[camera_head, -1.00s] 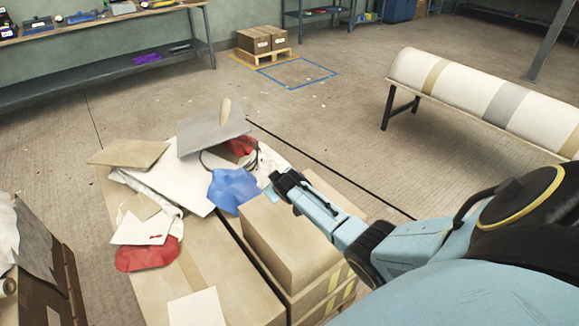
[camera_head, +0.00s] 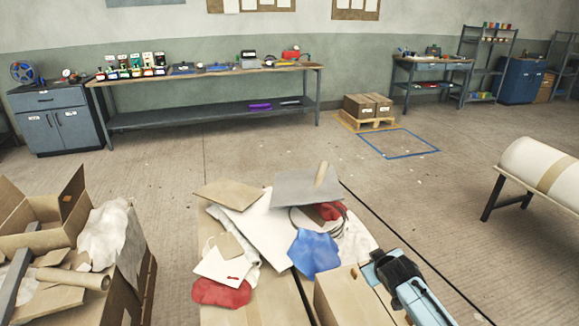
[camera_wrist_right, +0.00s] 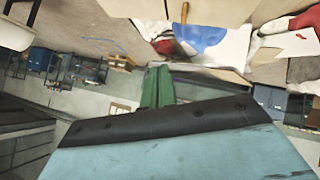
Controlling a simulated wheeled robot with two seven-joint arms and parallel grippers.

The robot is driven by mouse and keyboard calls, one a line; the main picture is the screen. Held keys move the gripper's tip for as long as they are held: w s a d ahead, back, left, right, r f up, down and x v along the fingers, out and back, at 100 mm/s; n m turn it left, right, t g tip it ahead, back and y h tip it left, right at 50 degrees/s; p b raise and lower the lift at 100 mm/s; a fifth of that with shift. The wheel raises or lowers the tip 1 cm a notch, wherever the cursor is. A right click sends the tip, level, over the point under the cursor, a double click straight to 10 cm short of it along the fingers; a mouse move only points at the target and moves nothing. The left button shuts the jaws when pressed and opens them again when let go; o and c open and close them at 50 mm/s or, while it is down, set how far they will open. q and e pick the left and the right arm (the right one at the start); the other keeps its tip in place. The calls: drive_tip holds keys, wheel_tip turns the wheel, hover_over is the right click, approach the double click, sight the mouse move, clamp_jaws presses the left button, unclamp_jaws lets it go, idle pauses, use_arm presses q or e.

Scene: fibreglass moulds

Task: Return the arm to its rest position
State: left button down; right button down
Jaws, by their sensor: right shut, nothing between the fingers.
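My right arm comes in at the lower right of the head view. Its right gripper (camera_head: 370,275) is shut and empty, beside or above the far right part of a cardboard box (camera_head: 345,302); I cannot tell the gap. In the right wrist view, the blue and black wrist housing (camera_wrist_right: 170,145) fills the lower part, and the room appears upside down. My left arm and gripper are not in view.
Cardboard boxes carry a pile with a grey sheet (camera_head: 300,188), a blue cloth (camera_head: 314,254) and a red cloth (camera_head: 221,292). An open scrap box (camera_head: 40,212) stands left. A white roll (camera_head: 540,165) on a stand is right. Floor beyond the pile is open.

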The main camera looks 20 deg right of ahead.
drive_tip(key=s+a+f+g+y, duration=0.1)
drive_tip(key=s+a+g+y, duration=0.1)
drive_tip(key=s+a, duration=1.1)
drive_tip(key=s+a+r+g+y, duration=0.1)
drive_tip(key=s+a+r, duration=0.15)
drive_tip(key=s, duration=0.25)
drive_tip(key=s+a+r+n+g+y, duration=0.1)
drive_tip(key=s+a, duration=0.2)
drive_tip(key=s, duration=0.3)
drive_tip(key=s+a+r+g, duration=0.1)
drive_tip(key=s+a+r, duration=0.15)
drive_tip(key=s, duration=0.25)
wheel_tip(320, 180, down, 27)
drive_tip(key=s+a+g+b, duration=0.1)
drive_tip(key=s+g+b, duration=0.1)
drive_tip(key=s+d+f, duration=0.3)
drive_tip(key=s+f, duration=1.2)
drive_tip(key=s, duration=0.1)
drive_tip(key=shift+f+g+b, duration=0.35)
drive_tip(key=shift+g+b, duration=0.05)
drive_tip(key=shift+s, duration=0.1)
